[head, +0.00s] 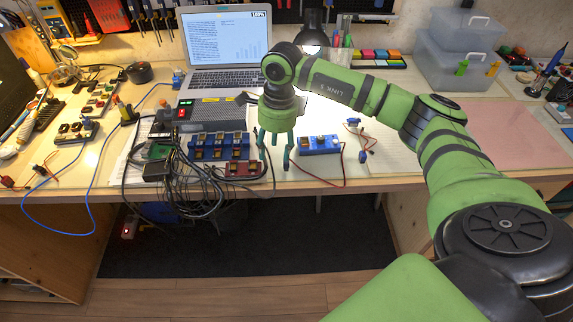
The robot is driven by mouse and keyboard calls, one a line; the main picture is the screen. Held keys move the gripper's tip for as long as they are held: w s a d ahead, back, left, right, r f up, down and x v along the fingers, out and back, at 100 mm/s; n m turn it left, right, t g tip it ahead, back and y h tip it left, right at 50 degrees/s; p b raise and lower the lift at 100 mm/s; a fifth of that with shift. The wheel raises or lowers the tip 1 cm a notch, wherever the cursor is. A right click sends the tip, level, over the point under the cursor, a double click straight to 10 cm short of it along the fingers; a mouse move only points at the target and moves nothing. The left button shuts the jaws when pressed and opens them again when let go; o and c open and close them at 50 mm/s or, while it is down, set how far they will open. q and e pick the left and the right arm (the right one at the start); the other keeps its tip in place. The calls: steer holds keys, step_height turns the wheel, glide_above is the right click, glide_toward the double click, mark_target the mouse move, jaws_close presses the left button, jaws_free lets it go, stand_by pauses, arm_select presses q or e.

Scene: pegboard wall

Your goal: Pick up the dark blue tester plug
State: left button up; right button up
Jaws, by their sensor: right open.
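I cannot tell for sure which blue thing is the dark blue tester plug. A small dark blue piece (362,156) lies on the table with thin reddish wires beside it. Another small blue piece (353,122) lies behind it. A blue box (318,145) with knobs on top and a red wire sits left of these pieces. My right gripper (274,155) points down just left of the blue box, fingers apart, near the front edge of the table. I see nothing between its fingers. My left gripper is not in view.
Left of my right gripper stand a blue rack of modules (218,147), a dark red block (243,169) and a tangle of black cables (195,185). A laptop (228,45) stands behind. Papers (395,140) lie right of the blue pieces, under my arm.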

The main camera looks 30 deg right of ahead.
mark_target(286, 165)
steer(key=shift+s+d+r+h, duration=0.15)
steer(key=shift+d+h, duration=0.1)
steer(key=shift+d, duration=0.35)
steer(key=shift+w+d+r+h, duration=0.15)
steer(key=shift+d+h, duration=0.1)
steer(key=shift+d, duration=0.35)
steer(key=shift+s+d+f, duration=0.2)
steer(key=shift+d, duration=0.1)
steer(key=f, duration=0.1)
steer(key=f+p, duration=0.1)
steer(key=f, duration=0.1)
steer(key=f+p, duration=0.1)
steer(key=f, duration=0.1)
steer(key=shift+s+f, duration=0.2)
steer(key=shift+s, duration=0.1)
steer(key=shift+w+a+f, duration=0.1)
steer(key=shift+f, duration=0.5)
steer(key=c, duration=1)
